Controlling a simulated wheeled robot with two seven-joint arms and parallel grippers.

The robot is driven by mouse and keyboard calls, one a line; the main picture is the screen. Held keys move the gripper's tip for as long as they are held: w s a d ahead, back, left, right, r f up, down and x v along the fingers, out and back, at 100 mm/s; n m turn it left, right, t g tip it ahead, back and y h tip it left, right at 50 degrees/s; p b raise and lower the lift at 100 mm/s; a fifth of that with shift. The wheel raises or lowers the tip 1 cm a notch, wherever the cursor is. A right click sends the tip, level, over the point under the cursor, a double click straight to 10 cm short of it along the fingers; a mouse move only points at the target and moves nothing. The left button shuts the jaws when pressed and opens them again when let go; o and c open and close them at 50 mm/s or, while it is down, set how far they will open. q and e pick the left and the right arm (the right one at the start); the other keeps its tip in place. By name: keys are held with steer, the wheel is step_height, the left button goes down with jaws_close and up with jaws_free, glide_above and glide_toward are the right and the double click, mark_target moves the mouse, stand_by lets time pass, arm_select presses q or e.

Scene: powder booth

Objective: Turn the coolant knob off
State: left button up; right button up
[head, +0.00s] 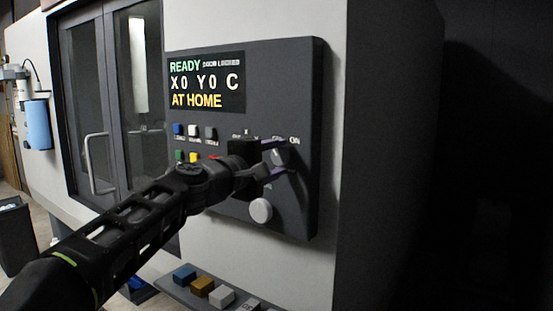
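The control panel (300,205) is a dark slab on the pale machine front. A grey knob (279,156) sits at its right, beside a label ending in "ON"; the rest of the lettering is partly hidden. My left gripper (283,157) reaches in from the left, in front of the panel. Its two fingers stand apart, one above and one below the grey knob, and I cannot tell whether they touch it. The gripper body hides part of the panel and the knob's pointer direction is not clear. A round white knob (261,210) sits lower down. My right gripper is out of view.
The panel screen (206,83) reads READY and AT HOME. Several coloured buttons (194,131) sit below it, some close to my arm. A shelf with coloured blocks (201,286) juts out at the bottom. Glazed doors (110,100) stand left; a dark bin (16,235) is far left.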

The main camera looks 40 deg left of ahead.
arm_select(q)
steer(key=shift+o, duration=1)
steer(key=shift+s, duration=0.1)
steer(key=s+b, duration=0.1)
steer(key=s, duration=0.6)
steer(key=shift+s+d, duration=0.15)
steer(key=shift+s, duration=0.15)
